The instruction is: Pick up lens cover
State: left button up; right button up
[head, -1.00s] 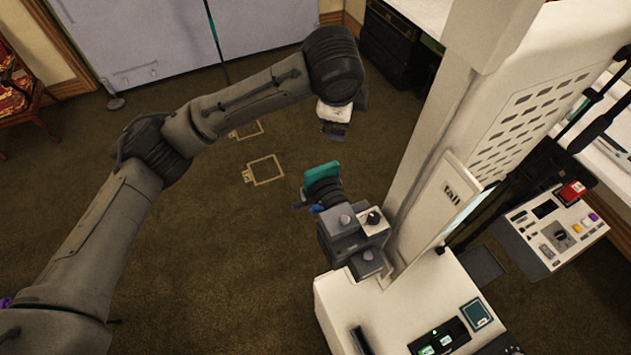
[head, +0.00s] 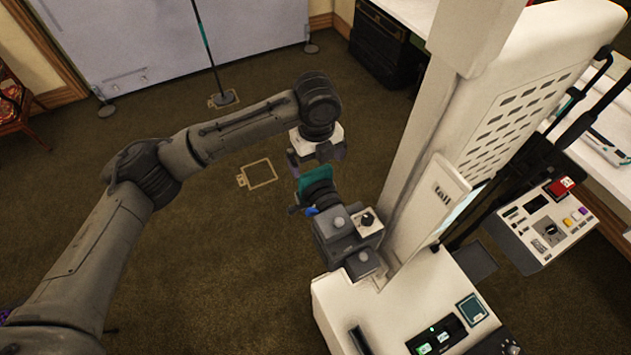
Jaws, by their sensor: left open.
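A teal piece (head: 316,179), which looks like the lens cover, sits on the front end of a dark camera-like device (head: 322,202). The device is fixed to grey blocks on the side of a white machine (head: 345,291). My left gripper (head: 316,165) is open and empty, just above and behind the teal piece in the head view. Its two fingers point down toward it, and a small gap seems to lie between them and the piece. Whether they touch I cannot tell. My right gripper is not in view.
The machine's tall white column (head: 412,150) rises close to the right of the device. A control box (head: 548,228) with a red item stands farther right. Brown carpet (head: 220,270) leaves free room at left, with a tape square (head: 261,173) on it.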

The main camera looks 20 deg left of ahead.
aim_at(315, 179)
pick_arm(q)
notch_tip(315, 179, down, 2)
jog(key=shift+f, duration=0.15)
jog(key=shift+a+f+p, duration=0.1)
jog(key=shift+f+p, duration=0.8)
jog(key=shift+f, duration=1.8)
jog(key=c, duration=0.6)
